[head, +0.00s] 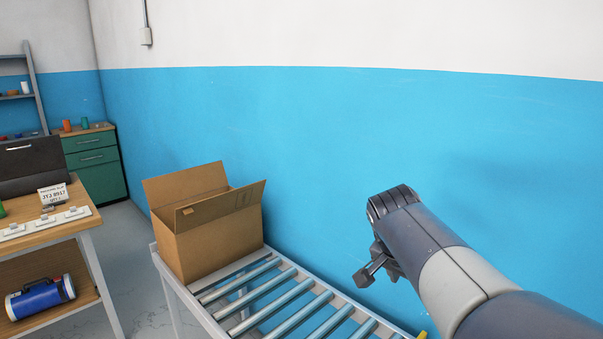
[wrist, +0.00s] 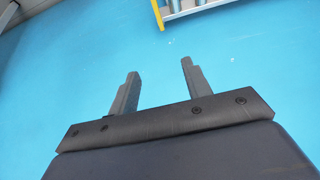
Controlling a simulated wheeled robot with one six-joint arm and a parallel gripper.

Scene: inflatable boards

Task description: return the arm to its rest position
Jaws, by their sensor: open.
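My arm reaches in from the lower right of the head view, and my gripper (head: 372,268) hangs at its end above the right part of the roller conveyor. In the wrist view my gripper (wrist: 158,78) shows two dark fingers spread apart, with nothing between them.
The open cardboard box (head: 213,237) stands at the far end of the roller conveyor (head: 277,295), against the blue wall (head: 300,130). A wooden workbench (head: 50,232) is at the left, with a green drawer cabinet (head: 95,165) behind it. The rollers right of the box are bare.

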